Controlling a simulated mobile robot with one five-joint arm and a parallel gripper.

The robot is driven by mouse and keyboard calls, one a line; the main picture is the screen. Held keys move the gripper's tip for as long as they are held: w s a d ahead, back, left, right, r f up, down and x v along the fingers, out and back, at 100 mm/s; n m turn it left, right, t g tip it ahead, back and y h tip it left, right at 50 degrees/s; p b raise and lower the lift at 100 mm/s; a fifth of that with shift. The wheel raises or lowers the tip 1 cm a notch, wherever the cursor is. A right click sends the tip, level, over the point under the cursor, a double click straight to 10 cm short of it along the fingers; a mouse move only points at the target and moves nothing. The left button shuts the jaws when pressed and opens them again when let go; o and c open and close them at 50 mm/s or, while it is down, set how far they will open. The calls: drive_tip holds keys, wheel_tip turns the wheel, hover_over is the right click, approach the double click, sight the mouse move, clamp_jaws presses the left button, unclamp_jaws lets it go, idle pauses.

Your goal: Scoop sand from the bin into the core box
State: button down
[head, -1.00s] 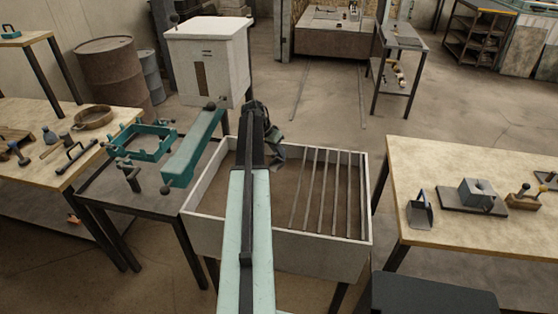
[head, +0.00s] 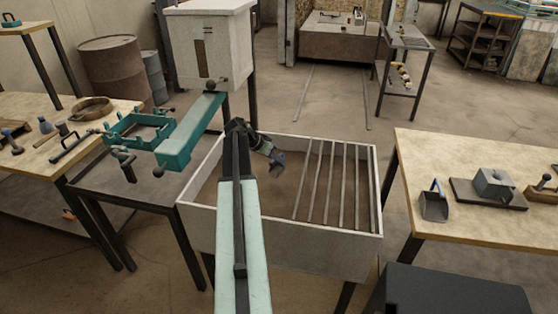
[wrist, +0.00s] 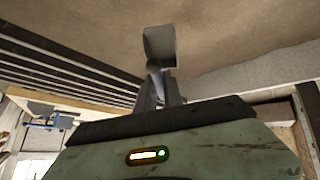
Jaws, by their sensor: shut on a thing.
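My gripper (head: 266,147) is shut on the handle of a small grey scoop (head: 278,161), over the left, open part of the bin (head: 290,248). The wrist view shows the scoop (wrist: 160,46) ahead of my fingers (wrist: 160,92), with brown sand (wrist: 235,30) beyond it. I cannot tell whether the scoop touches the sand or holds any. The sand (head: 210,182) lies in the pale-walled bin. A grey block with an opening in its top, likely the core box (head: 493,184), sits on a dark board on the right table, well away from my gripper.
Metal bars (head: 337,190) cross the right part of the bin. Left of the bin, a dark table (head: 150,187) holds green frames. A white cabinet (head: 208,45) stands behind. Floor between bin and right table is clear.

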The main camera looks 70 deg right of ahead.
drive_tip(key=f+b, duration=0.2)
drive_tip(key=b, duration=0.1)
drive_tip(key=a+f+h+b, duration=0.1)
drive_tip(key=shift+w+a+f+g+b, duration=0.1)
drive_tip(key=shift+w+f+g+b, duration=0.2)
drive_tip(key=shift+f+g, duration=0.1)
drive_tip(key=w+a+f+b, duration=0.2)
drive_tip(key=a, duration=0.3)
drive_tip(key=t+y+p, duration=0.3)
drive_tip(key=y+p, duration=0.1)
drive_tip(key=p, duration=1.4)
approach(275, 173)
drive_tip(key=a+r, duration=0.4)
drive_tip(key=shift+w+a+r, duration=0.3)
drive_tip(key=shift+w+r, duration=0.1)
drive_tip(key=shift+s, duration=0.1)
